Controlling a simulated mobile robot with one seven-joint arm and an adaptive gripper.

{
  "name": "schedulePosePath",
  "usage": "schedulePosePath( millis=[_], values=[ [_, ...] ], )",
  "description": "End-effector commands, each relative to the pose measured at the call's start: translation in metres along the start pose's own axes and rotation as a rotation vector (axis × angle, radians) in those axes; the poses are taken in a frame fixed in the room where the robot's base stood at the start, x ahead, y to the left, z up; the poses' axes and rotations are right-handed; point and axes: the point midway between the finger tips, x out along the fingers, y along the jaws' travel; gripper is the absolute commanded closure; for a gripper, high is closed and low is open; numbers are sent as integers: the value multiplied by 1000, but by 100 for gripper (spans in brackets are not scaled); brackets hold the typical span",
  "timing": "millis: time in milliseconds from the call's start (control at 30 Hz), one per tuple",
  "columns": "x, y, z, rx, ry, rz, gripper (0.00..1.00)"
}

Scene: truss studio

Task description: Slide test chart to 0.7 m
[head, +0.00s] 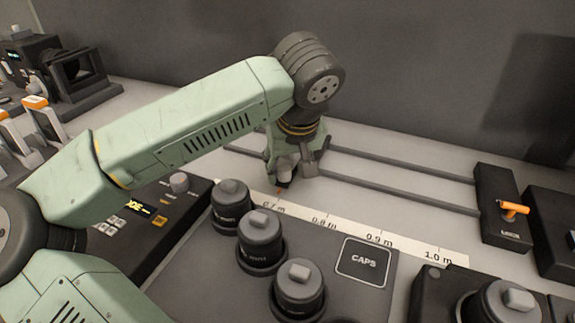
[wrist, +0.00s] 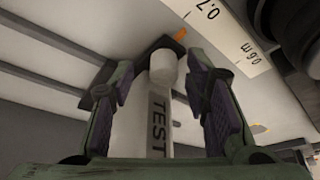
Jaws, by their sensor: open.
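The test chart's white post, marked TEST (wrist: 158,120), stands between the fingers of my gripper (wrist: 160,80) in the wrist view. Its rounded white top (wrist: 162,65) lies near a dark carriage with an orange pointer (wrist: 180,34). My gripper is open, with one purple-padded finger on each side of the post and gaps showing. In the head view my gripper (head: 291,170) is low over the rails and hides most of the chart. The orange pointer (head: 278,190) is close to the 0.7 m label on the white scale (head: 349,232); exact alignment cannot be told.
Two grey rails (head: 400,195) run right to a block with an orange lever (head: 513,208). A panel with several black knobbed caps (head: 260,240) and a CAPS label (head: 363,262) lies in front. A control box (head: 145,225) is at left. The rails right of my gripper look clear.

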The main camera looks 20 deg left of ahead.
Motion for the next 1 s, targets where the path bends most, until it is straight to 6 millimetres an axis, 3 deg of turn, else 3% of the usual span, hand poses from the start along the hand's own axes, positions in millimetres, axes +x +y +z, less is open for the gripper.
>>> schedulePosePath(
  millis=[533,700,1000],
  values=[
    [-101,0,-1,-1,4,0,57],
    [-114,0,0,-1,1,1,57],
    [-115,0,0,-1,1,1,57]
  ],
)
